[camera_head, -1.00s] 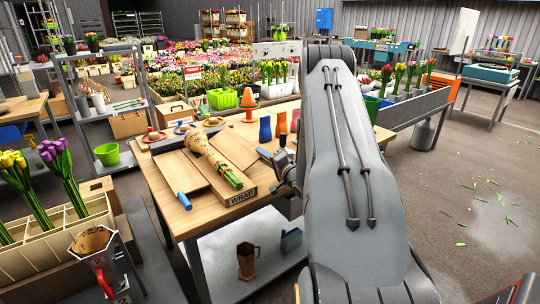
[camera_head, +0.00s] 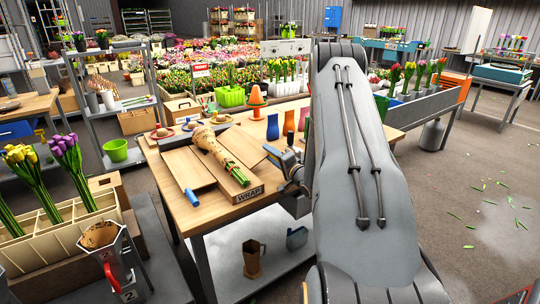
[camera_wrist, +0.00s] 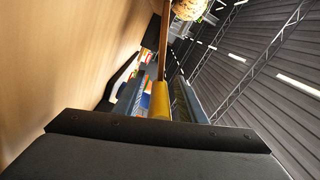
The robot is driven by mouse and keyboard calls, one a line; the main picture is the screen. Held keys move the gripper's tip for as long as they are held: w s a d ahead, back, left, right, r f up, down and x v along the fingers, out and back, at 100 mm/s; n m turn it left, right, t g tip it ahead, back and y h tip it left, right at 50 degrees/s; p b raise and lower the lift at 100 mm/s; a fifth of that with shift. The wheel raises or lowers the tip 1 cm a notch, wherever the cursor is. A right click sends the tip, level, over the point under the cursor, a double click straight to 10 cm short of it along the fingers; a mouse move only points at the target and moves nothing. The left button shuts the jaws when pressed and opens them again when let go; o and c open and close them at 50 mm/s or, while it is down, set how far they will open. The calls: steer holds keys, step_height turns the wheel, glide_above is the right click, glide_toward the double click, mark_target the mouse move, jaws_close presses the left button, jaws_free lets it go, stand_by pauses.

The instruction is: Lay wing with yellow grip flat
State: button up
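The wing with the yellow grip looks like a thin brown board (camera_wrist: 164,45) seen nearly edge-on in the wrist view. Its yellow grip (camera_wrist: 160,101) lies between the two fingers of my gripper (camera_wrist: 164,92). Whether both fingers press on it is unclear. In the head view the wing (camera_head: 243,146) is the board right of the wrapped bouquet; its tilt is hard to judge and its grip is hidden. My gripper (camera_head: 275,155) is at the right side of this board. The wrapped bouquet (camera_head: 212,148) lies on the middle board, stems toward the WRAP sign.
Another wing with a blue grip (camera_head: 192,198) lies at the left of the wrapping station. Jugs stand on the lower shelf.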

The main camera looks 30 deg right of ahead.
steer(key=s+b, duration=0.1)
steer(key=s, duration=0.6)
steer(key=shift+s, duration=0.3)
